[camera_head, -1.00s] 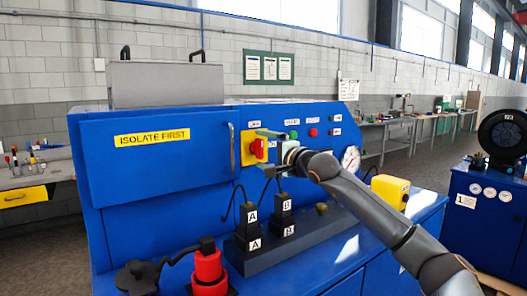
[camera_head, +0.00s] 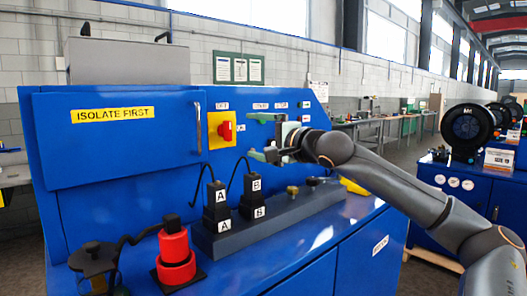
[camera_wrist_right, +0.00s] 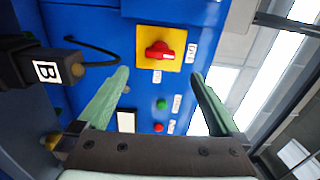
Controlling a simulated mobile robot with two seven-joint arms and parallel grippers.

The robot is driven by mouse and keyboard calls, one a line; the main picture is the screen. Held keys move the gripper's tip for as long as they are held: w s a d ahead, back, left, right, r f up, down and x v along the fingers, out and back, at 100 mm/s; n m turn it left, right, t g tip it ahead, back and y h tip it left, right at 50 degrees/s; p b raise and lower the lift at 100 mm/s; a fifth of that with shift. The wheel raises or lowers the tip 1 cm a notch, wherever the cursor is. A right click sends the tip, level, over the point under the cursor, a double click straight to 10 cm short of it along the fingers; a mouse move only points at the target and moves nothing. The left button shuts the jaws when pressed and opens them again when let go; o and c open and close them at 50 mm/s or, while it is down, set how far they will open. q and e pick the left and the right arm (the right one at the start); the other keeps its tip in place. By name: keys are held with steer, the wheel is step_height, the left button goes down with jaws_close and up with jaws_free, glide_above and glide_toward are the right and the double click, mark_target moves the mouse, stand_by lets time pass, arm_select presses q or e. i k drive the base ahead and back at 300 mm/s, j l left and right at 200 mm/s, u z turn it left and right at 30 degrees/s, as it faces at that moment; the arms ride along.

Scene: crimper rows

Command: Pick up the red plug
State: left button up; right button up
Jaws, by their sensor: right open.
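A red cylindrical piece with a black top (camera_head: 175,255), which looks like the red plug, stands upright at the front left of the blue bench in the head view. A black cable runs from its top toward a dark round fitting. My right gripper (camera_head: 270,145) is open with pale green fingers, near the control panel, well above and to the right of that piece. In the right wrist view the right gripper (camera_wrist_right: 160,76) has nothing between its fingers, and the red piece does not show. My left gripper is not in view.
A red rotary switch (camera_head: 225,130) sits on a yellow plate; it also shows in the wrist view (camera_wrist_right: 159,51). Black plugs marked A (camera_head: 216,195) and B (camera_head: 254,186) stand on a dark rail (camera_head: 290,215). A dark round fitting (camera_head: 92,262) is far left.

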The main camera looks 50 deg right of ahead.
mark_target(173, 238)
steer(key=k+j, duration=0.1)
steer(key=k, duration=0.9)
